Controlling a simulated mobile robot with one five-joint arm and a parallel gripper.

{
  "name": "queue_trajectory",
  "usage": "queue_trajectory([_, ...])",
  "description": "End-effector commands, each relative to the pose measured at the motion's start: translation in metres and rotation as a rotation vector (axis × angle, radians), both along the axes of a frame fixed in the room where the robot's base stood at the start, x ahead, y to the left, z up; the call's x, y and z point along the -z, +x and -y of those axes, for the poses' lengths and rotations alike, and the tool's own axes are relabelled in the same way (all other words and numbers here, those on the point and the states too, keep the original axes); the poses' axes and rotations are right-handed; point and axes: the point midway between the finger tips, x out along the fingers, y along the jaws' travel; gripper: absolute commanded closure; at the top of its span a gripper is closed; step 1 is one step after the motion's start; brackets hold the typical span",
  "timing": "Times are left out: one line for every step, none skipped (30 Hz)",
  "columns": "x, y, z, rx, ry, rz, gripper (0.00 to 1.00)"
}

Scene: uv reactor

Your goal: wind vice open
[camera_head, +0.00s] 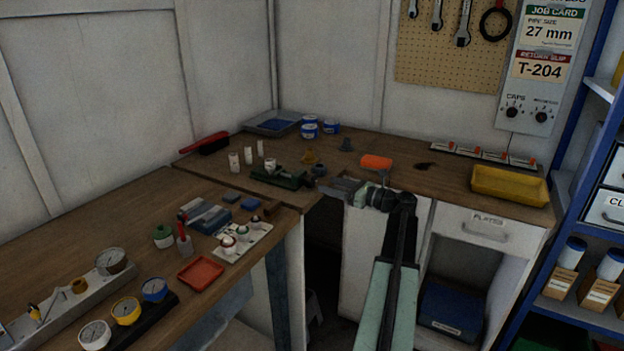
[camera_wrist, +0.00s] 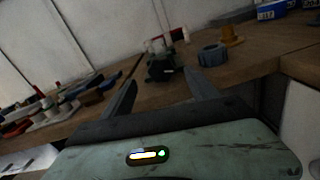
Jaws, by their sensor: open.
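A dark green device (camera_head: 278,178) that looks like the vice sits at the inner corner of the bench, near its front edge. It also shows in the wrist view (camera_wrist: 162,66), ahead of and between my fingertips. A white cylinder stands at it, and its handle is too small to make out. My gripper (camera_head: 326,184) is to its right over the bench edge. In the wrist view my gripper (camera_wrist: 160,80) has its fingers spread with nothing between them, apart from the vice.
A blue-grey ring (camera_wrist: 212,55) and an orange-yellow cone (camera_wrist: 231,36) stand right of the vice. White cylinders (camera_head: 248,155) stand behind it. A white rack (camera_head: 242,242) is on the left bench.

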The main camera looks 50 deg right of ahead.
Motion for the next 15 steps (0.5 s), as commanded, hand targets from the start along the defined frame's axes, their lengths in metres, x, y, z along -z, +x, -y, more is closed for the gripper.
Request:
queue_trajectory([0.0,0.007,-0.001,-0.001,-0.001,-0.001,0.31])
queue_trajectory([0.0,0.012,-0.002,-0.001,-0.001,-0.001,0.31])
queue_trajectory([0.0,0.019,-0.004,-0.001,-0.001,-0.001,0.31])
queue_trajectory([0.0,0.024,-0.005,0.0,-0.001,-0.001,0.31])
queue_trajectory([0.0,0.03,-0.006,0.001,-0.001,-0.001,0.31])
queue_trajectory([0.0,0.037,-0.007,0.001,-0.002,-0.001,0.31])
queue_trajectory([0.0,0.042,-0.009,0.001,-0.002,-0.001,0.31])
queue_trajectory([0.0,0.047,-0.01,0.002,-0.002,-0.001,0.31])
queue_trajectory([0.0,0.053,-0.011,0.003,-0.002,-0.001,0.31])
queue_trajectory([0.0,0.056,-0.012,0.003,-0.002,-0.001,0.31])
queue_trajectory([0.0,0.059,-0.012,0.003,-0.002,-0.001,0.31])
queue_trajectory([0.0,0.062,-0.013,0.004,-0.002,-0.001,0.31])
queue_trajectory([0.0,0.064,-0.014,0.004,-0.002,-0.001,0.31])
queue_trajectory([0.0,0.065,-0.014,0.005,-0.002,-0.001,0.31])
queue_trajectory([0.0,0.067,-0.014,0.005,-0.003,-0.001,0.31])
